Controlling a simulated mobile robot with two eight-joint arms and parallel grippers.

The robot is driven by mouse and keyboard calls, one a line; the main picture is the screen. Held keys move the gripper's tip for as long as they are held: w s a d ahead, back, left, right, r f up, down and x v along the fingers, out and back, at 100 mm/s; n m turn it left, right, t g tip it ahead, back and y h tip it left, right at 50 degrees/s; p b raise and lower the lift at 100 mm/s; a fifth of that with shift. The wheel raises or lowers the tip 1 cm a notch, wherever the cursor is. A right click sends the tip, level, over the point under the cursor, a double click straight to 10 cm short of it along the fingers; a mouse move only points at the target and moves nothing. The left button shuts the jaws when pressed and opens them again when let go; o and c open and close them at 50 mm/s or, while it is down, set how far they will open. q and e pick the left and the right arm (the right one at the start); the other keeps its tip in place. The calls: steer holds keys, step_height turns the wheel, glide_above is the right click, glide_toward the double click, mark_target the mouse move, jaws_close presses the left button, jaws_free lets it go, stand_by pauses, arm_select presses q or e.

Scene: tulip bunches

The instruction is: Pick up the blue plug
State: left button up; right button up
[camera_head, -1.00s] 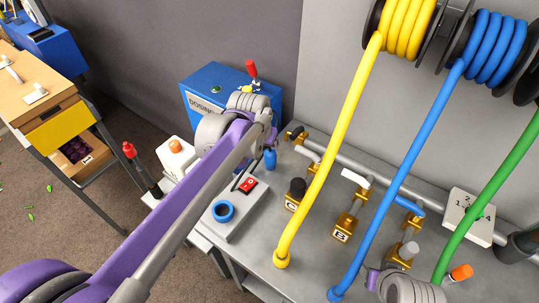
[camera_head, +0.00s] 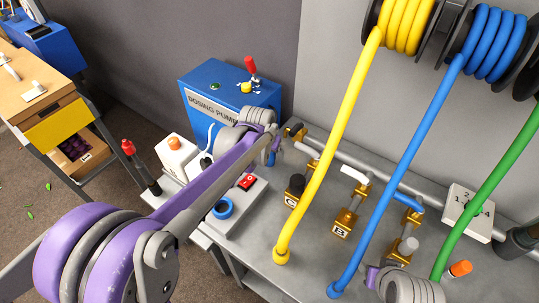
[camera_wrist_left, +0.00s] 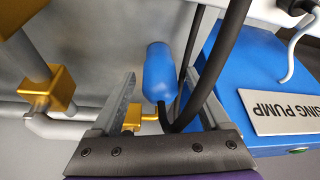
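The blue plug (camera_wrist_left: 160,72) is a rounded blue cylinder between the two fingers of my left gripper (camera_wrist_left: 162,105) in the left wrist view. Gaps show on both sides of it, so the gripper is open. A black cable (camera_wrist_left: 195,75) passes beside the plug. In the head view, my left gripper (camera_head: 274,148) is above the rear of the bench, and the plug (camera_head: 272,158) is mostly hidden by it. A grey and purple part of my right arm is at the bottom right; its fingers do not show.
A blue dosing pump box (camera_head: 232,85) stands behind the gripper. A grey control box (camera_head: 240,205) with a red switch is in front. Brass valves (camera_head: 343,222) and a grey pipe lie to the right. Yellow, blue (camera_head: 400,180) and green hoses hang down there.

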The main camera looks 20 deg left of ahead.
arm_select(q)
jaws_close()
